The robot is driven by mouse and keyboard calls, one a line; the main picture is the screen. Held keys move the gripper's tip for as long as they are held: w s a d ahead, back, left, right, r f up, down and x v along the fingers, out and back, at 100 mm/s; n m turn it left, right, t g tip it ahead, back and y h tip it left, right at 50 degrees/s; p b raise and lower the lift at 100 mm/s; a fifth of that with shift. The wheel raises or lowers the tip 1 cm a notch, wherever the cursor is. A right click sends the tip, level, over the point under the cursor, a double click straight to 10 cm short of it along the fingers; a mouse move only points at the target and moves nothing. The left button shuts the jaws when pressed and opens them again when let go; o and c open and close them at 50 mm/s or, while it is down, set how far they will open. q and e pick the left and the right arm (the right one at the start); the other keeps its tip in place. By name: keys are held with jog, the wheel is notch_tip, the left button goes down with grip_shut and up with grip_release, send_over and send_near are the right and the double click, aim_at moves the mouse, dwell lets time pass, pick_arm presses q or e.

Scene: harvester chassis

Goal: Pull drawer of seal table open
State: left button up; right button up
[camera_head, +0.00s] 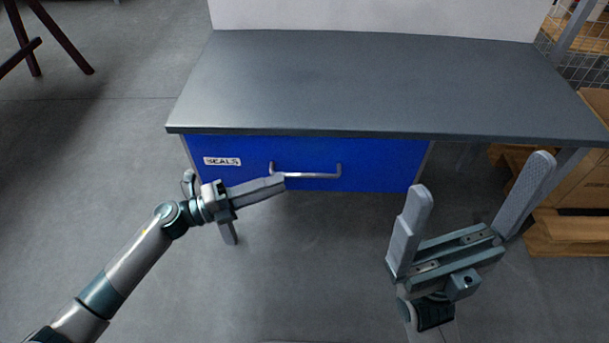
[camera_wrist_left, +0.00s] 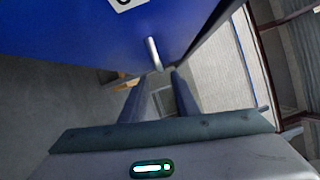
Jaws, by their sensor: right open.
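The seal table's blue drawer (camera_head: 380,167) sits flush under the dark top and looks shut. It carries a white SEALS label (camera_head: 222,161) and a grey bar handle (camera_head: 310,175). My left gripper (camera_head: 279,182) has its fingertips at the left end of the handle. In the left wrist view, the handle (camera_wrist_left: 153,52) lies just beyond and between the two separated fingertips (camera_wrist_left: 158,72). I cannot tell whether they touch it. My right gripper (camera_head: 482,174) is open and empty, to the right of the drawer and in front of the table.
The grey tabletop (camera_head: 370,85) is bare, with a pale panel (camera_head: 380,18) behind it. Wooden pallets and cardboard boxes (camera_head: 575,190) stand at the right. The floor (camera_head: 300,270) in front of the drawer is clear.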

aim_at(305, 174)
pick_arm(q)
jog(key=x, duration=0.8)
jog(key=shift+d+b, duration=0.1)
jog(key=shift+b, duration=0.3)
grip_shut()
